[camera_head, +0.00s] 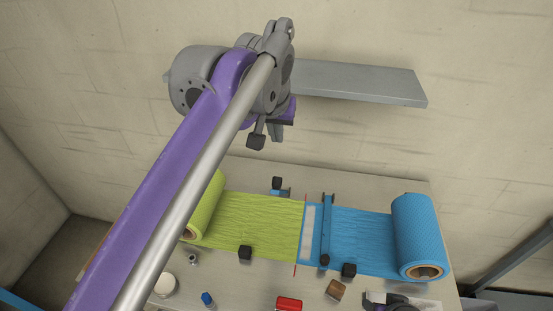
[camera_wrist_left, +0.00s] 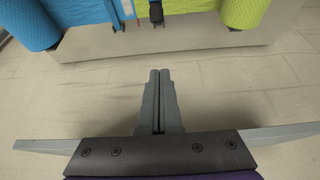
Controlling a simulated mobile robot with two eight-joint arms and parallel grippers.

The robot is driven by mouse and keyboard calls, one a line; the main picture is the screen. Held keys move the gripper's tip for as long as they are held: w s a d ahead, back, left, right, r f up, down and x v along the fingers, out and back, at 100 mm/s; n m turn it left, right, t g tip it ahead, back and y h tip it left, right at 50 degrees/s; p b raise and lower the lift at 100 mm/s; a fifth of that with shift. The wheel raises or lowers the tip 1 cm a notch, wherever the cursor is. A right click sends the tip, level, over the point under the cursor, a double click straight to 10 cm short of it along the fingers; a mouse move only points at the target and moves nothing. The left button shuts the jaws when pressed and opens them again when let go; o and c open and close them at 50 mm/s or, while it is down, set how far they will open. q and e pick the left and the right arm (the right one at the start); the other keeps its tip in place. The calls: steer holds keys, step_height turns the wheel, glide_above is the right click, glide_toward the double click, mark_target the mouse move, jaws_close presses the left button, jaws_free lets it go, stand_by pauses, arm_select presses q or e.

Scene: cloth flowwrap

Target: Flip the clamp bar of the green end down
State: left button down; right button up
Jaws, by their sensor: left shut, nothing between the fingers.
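The green web (camera_head: 255,222) lies flat across the table, coming off the green roll (camera_head: 208,208) at the left. Near its far edge stands a short blue clamp bar with a black knob (camera_head: 277,183). It looks raised and is seen nearly end-on. The knob also shows at the top of the left wrist view (camera_wrist_left: 156,13). The blue end's clamp bar (camera_head: 326,228) lies down across the blue web (camera_head: 365,230). My left gripper (camera_head: 275,132) is beyond the table's far edge, apart from the raised bar. Its fingers (camera_wrist_left: 159,75) are shut and empty. My right gripper shows partly at the bottom right (camera_head: 395,300), its fingers unclear.
The blue roll (camera_head: 415,230) lies at the right. Black blocks (camera_head: 245,252) (camera_head: 349,270) sit along the near side. A red object (camera_head: 289,303), a brown block (camera_head: 336,289) and a blue-capped bottle (camera_head: 208,299) stand in front.

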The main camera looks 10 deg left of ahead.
steer(key=shift+s+f, duration=0.15)
steer(key=shift+f, duration=0.25)
arm_select(q)
steer(key=f, duration=0.3)
steer(key=w+f, duration=0.1)
steer(key=f, duration=0.3)
steer(key=w+f, duration=0.1)
steer(key=f, duration=0.2)
steer(key=shift+f, duration=0.4)
steer(key=shift+s+f, duration=0.3)
steer(key=shift+s, duration=0.15)
steer(key=shift+f+b, duration=0.1)
steer(key=shift+b, duration=0.2)
arm_select(e)
steer(key=shift+s+f, duration=0.1)
